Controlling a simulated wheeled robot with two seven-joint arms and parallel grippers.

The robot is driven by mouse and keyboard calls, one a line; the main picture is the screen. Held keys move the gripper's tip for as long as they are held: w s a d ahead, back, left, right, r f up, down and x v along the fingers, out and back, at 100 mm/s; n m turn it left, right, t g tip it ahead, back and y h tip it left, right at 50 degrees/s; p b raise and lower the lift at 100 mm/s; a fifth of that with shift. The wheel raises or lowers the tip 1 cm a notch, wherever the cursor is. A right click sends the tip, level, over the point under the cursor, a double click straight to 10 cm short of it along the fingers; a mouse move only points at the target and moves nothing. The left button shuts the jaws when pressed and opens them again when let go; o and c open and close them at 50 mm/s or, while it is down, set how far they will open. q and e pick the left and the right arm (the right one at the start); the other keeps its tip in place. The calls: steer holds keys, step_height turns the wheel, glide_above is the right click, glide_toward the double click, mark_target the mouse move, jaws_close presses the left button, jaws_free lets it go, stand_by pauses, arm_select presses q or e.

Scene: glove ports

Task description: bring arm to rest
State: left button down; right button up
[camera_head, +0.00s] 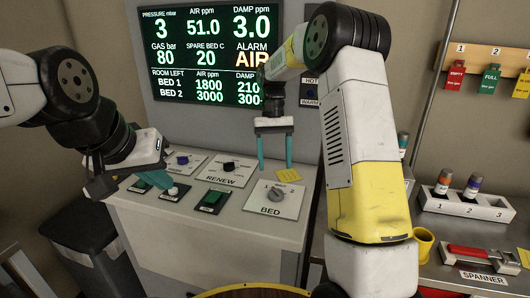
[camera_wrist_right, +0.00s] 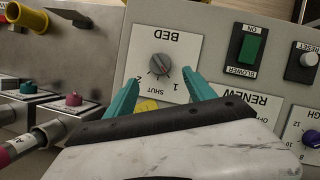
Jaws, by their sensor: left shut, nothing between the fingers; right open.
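My right arm (camera_head: 365,140) reaches up and bends over the console. My right gripper (camera_head: 274,160) points down with its teal fingers apart and empty, above and behind the BED knob (camera_head: 276,194). In the right wrist view the open fingers (camera_wrist_right: 160,92) frame the lower part of the BED plate, with the grey knob (camera_wrist_right: 160,64) between and beyond them, not gripped. My left gripper (camera_head: 158,182) is shut and empty, low over the left part of the console, near a green switch. I cannot tell whether it touches anything there.
The white console (camera_head: 210,245) carries a RENEW plate (camera_head: 219,171) and green switches (camera_head: 211,201). A wall display (camera_head: 205,50) stands behind. A dark bin (camera_head: 85,240) stands at left.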

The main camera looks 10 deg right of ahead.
steer(key=s+d+r+t+y, duration=0.1)
steer(key=s+d+r+t, duration=0.3)
steer(key=s+r, duration=0.6)
steer(key=s+r+t+y, duration=0.1)
steer(key=s+t, duration=0.5)
steer(key=s, duration=0.7)
steer(key=shift+a+t, duration=0.2)
steer(key=shift+t, duration=0.1)
